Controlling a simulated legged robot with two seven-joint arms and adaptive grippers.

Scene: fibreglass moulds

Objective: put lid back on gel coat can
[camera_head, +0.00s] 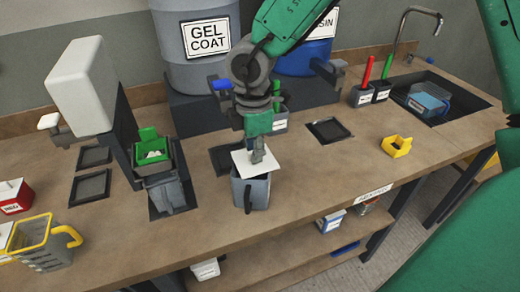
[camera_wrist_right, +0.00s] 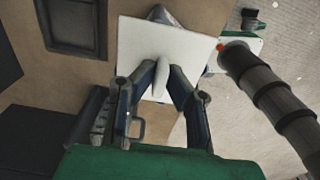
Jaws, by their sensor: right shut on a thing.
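A white square lid (camera_head: 247,164) is held by its raised grip in my right gripper (camera_head: 257,155). The lid lies tilted in the picture over the top of a grey can (camera_head: 258,190) with a dark handle, hiding most of its opening. I cannot tell whether the lid touches the rim. In the right wrist view, the lid (camera_wrist_right: 140,45) spreads beyond the fingers of my right gripper (camera_wrist_right: 163,78), which close on its pale grip. A large grey drum (camera_head: 180,50) labelled GEL COAT stands behind. My left gripper is not in view.
A scale-like stand holding a green container (camera_head: 150,150) is left of the can. A yellow-rimmed jug (camera_head: 40,250) is at the front left, and a yellow holder (camera_head: 396,146) sits to the right. A sink (camera_head: 440,100) is at the far right.

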